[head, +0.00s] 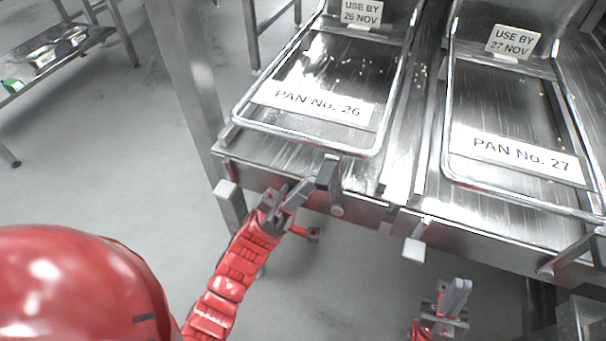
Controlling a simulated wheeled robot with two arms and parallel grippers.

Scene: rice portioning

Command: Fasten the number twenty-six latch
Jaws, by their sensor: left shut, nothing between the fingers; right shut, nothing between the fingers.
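The pan labelled PAN No. 26 (376,140) is a wire-rimmed metal pan on the steel counter, at the upper middle of the head view. Below its front edge, on the counter's front rail, is a dark block-shaped latch part (328,174) with a rounded grey knob (337,211) under it. My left gripper (301,192) is shut and empty, with its fingertips just left of the dark part; I cannot tell whether they touch. My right gripper (458,292) is shut and empty, in front of and below the counter, pointing up.
The pan labelled PAN No. 27 (458,184) lies to the right, with a similar dark part (599,247) at the right edge. Pale blocks (226,190) and (414,250) stick out from the front rail. A side table (90,37) stands far left; grey floor is open between.

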